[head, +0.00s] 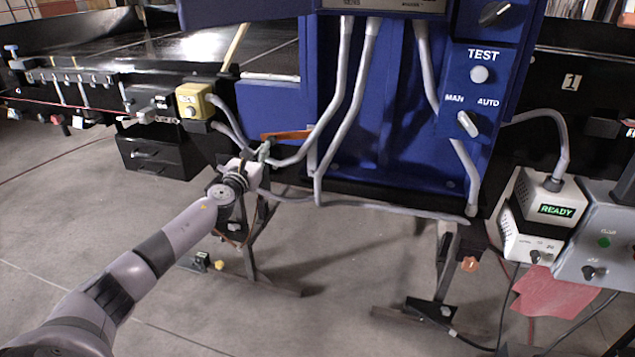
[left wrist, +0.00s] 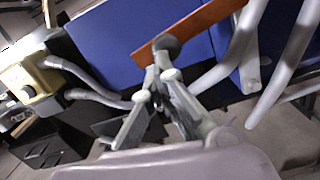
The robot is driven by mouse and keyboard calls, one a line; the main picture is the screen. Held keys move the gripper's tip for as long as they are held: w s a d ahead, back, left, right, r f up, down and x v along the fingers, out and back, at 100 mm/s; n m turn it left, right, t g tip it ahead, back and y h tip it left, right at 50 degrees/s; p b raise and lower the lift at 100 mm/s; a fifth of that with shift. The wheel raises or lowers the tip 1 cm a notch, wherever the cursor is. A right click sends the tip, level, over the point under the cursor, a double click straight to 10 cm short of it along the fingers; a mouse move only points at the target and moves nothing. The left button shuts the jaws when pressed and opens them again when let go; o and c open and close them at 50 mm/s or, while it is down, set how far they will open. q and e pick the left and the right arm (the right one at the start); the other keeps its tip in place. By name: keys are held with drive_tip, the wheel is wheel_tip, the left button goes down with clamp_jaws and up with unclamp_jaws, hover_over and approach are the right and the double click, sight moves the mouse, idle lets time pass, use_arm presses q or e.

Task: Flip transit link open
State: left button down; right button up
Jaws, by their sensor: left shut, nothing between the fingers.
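The transit link appears to be an orange-red bar (head: 288,135) lying nearly level across the lower left of the blue cabinet (head: 390,120). In the left wrist view the bar (left wrist: 192,28) runs diagonally, with a dark round end (left wrist: 167,46) at its lower left. My left gripper (head: 264,151) is at the left end of the bar. In the left wrist view its fingertips (left wrist: 161,74) are together with nothing between them, just below the dark round end. I cannot tell whether they touch it. My right gripper is not in view.
Grey conduits (head: 345,100) run close to the right of the bar. A yellow box (head: 194,101) with a cable sits left of my gripper. A TEST panel (head: 481,75) and a READY box (head: 545,195) are at the right. The floor below is mostly open between stand legs.

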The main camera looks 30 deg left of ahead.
use_arm(q)
drive_tip(key=r+m+p, duration=0.2)
drive_tip(key=r+m, duration=0.1)
drive_tip(key=shift+a+r, duration=0.15)
drive_tip(key=shift+a, duration=0.2)
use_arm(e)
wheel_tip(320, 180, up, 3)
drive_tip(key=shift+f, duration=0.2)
use_arm(q)
drive_tip(key=shift+s+r+m+p, duration=0.1)
drive_tip(key=shift+r+m+p, duration=0.8)
drive_tip(key=shift+p, duration=0.2)
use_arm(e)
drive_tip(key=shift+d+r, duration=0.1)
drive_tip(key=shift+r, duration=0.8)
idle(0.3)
use_arm(q)
drive_tip(key=shift+f+h, duration=0.1)
drive_tip(key=shift+h, duration=0.2)
idle(0.4)
